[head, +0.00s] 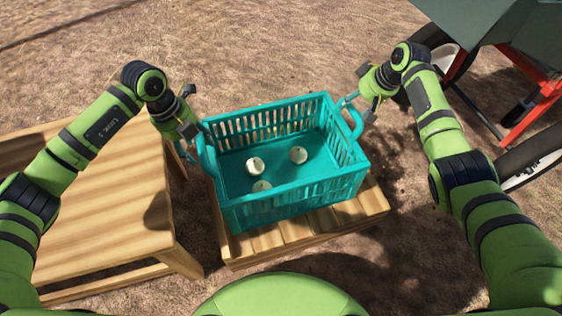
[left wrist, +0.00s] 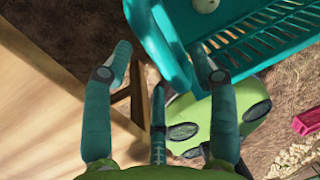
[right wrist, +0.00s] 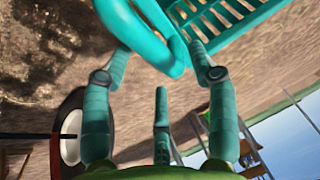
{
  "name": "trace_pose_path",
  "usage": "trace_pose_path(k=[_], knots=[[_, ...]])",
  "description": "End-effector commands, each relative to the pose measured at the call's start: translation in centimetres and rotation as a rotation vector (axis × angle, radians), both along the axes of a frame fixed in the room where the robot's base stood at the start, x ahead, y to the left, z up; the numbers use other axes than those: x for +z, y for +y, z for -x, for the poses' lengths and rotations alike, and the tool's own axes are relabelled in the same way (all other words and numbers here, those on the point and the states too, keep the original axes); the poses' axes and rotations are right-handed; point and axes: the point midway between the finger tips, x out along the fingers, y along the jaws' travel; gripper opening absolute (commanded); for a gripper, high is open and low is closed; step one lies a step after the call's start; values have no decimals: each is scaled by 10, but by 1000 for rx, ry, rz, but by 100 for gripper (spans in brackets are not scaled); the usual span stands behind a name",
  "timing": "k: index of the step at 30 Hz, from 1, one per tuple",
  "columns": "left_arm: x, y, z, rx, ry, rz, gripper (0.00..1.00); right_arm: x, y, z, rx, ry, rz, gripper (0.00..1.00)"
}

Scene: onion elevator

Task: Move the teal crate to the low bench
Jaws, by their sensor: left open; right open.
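The teal crate (head: 290,197) sits upright on the low slatted wooden bench (head: 300,232), with its front left corner near the bench's left end. A few pale onions (head: 254,165) lie inside. My left gripper (head: 192,142) is open at the crate's left handle (head: 207,155); in the left wrist view the crate (left wrist: 255,45) lies beyond its spread fingers (left wrist: 162,62). My right gripper (head: 357,104) is open at the right handle (head: 353,122); in the right wrist view that handle (right wrist: 135,35) lies just beyond the open fingers (right wrist: 160,62). Whether fingers touch the handles is unclear.
A larger wooden table (head: 105,200) stands left of the bench, its top empty. A cart with a dark green tub (head: 500,25), red frame and black wheels stands at the right. A magenta object (left wrist: 308,122) shows in the left wrist view. Dry ground behind is clear.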

Motion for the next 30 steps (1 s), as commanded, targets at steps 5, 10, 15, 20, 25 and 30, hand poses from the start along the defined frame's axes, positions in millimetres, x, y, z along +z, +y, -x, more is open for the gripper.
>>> trace_pose_path(k=[5,10,15,20,25,30], knots=[[-19,-4,-1,-1,1,1,59,-17,6,-6,1,1,-1,59],[-27,-5,-1,-1,0,-1,59,-24,8,-9,1,-1,1,59],[-28,-5,-2,-1,0,0,59,-25,8,-9,0,-2,2,59],[-28,-5,-2,-1,0,0,55,-26,8,-9,0,-2,2,55],[-28,-5,-2,-1,0,0,0,-25,8,-9,1,-2,1,0],[-28,-5,-2,-1,0,0,0,-26,8,-9,2,-1,2,0]])
